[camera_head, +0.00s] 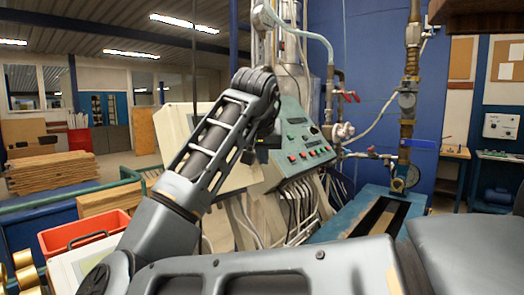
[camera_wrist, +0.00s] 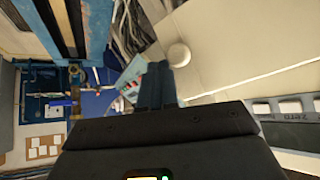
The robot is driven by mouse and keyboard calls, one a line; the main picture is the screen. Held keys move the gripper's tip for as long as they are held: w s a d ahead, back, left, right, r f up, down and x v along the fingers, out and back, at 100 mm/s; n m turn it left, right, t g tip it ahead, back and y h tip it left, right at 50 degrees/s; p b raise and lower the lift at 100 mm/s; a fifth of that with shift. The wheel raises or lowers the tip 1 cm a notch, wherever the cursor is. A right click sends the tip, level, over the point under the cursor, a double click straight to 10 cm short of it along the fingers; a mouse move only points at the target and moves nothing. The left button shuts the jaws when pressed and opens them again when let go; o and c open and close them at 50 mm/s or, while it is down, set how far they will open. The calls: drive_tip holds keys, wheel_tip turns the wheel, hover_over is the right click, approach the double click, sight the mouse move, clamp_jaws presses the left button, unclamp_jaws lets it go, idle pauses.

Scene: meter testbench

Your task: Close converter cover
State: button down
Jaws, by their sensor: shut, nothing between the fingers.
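A pale cream panel with a round white knob (camera_wrist: 179,55) fills the right of the wrist view; it looks like the converter cover (camera_wrist: 235,45), though I cannot tell for sure. A pale cream casing (camera_head: 172,125) shows in the head view, partly behind my arm, left of the green control panel (camera_head: 300,143). My gripper (camera_wrist: 155,80) is shut and empty. Its dark fingers point toward the panel near the knob, and I cannot tell whether they touch it.
Pipes and a valve with a gauge (camera_head: 412,175) stand right of the console. Hoses hang below the control panel. A red crate (camera_head: 85,235) and green rails stand at the left. A row of buttons (camera_wrist: 290,107) lies at the right of the wrist view.

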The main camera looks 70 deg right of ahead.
drive_tip(key=w+d+f+n+t+p, duration=0.1)
drive_tip(key=w+d+f, duration=0.1)
drive_tip(key=w+d, duration=0.2)
drive_tip(key=shift+w+d+y+p, duration=0.3)
drive_tip(key=shift+w+d+y, duration=0.1)
drive_tip(key=shift+d, duration=0.4)
